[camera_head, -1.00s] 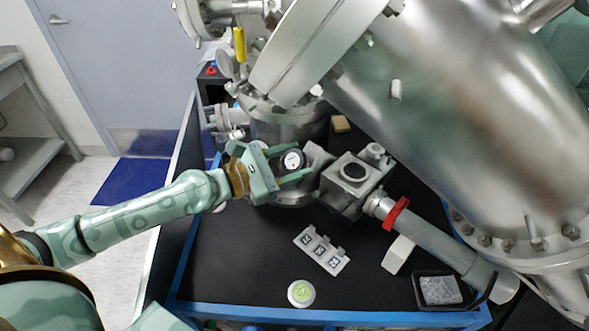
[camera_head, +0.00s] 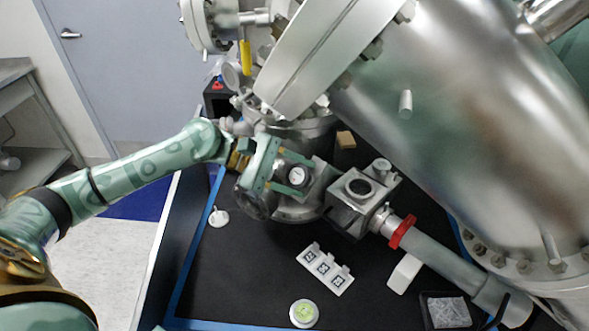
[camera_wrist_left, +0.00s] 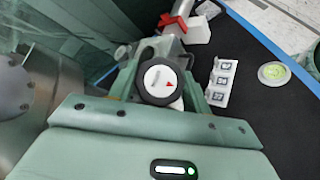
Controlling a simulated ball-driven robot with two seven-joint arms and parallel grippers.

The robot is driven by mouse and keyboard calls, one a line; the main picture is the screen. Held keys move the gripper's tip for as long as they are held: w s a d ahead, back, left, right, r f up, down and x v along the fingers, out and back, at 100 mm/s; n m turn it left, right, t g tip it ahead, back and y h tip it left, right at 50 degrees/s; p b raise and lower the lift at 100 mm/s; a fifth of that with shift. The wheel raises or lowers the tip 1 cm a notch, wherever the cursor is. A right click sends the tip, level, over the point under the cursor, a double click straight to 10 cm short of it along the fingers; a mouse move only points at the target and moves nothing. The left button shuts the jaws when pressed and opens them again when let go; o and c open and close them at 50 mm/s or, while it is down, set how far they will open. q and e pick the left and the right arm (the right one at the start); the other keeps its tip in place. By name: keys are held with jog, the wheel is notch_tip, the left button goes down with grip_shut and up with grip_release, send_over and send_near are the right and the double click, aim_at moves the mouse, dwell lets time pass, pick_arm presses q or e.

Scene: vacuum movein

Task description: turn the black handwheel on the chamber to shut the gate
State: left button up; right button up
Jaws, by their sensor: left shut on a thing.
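The black handwheel (camera_head: 297,176) has a white face and sits on the grey metal fitting beside the chamber (camera_head: 440,90). In the left wrist view the handwheel (camera_wrist_left: 160,80) shows a red arrow on its face. My left gripper (camera_head: 303,179) is shut on the handwheel, with one green finger on either side of it. The green fingers (camera_wrist_left: 161,86) also flank it in the left wrist view. The gate inside the fitting is hidden. My right gripper is not in view.
A square metal block (camera_head: 352,208) with a round port joins a pipe with a red clamp (camera_head: 403,232). A white tray with square markers (camera_head: 325,268) and a round green level (camera_head: 303,313) lie on the black bench top (camera_head: 245,275), which is clear at front left.

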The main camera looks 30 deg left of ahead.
pick_arm(q)
jog(key=shift+r+m+g+y+p, duration=0.2)
jog(key=shift+m+g+y+p, duration=0.1)
jog(key=shift+m+g+p, duration=0.45)
jog(key=shift+f+m+p, duration=0.15)
jog(key=shift+m+p, duration=0.2)
jog(key=shift+p, duration=0.05)
jog(key=shift+f, duration=0.1)
jog(key=o, duration=1)
jog(key=shift+c, duration=0.2)
